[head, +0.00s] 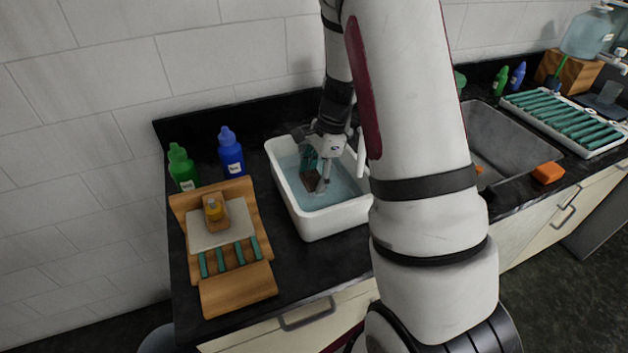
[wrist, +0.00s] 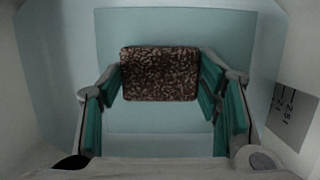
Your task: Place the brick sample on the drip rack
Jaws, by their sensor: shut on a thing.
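The brick sample (head: 311,182) is a dark brown, speckled block inside the white tub (head: 335,224) of bluish water. In the wrist view the brick (wrist: 160,74) sits between the green-padded fingers, with a pad at each side. My gripper (head: 318,170) points down into the tub and is shut on the brick. Whether the brick touches the tub's floor cannot be told. A white tray with several green bars (head: 566,117), which looks like the drip rack, lies on the counter at the far right, with no brick on it.
The sink (head: 505,140) and an orange block (head: 548,172) lie between tub and tray.

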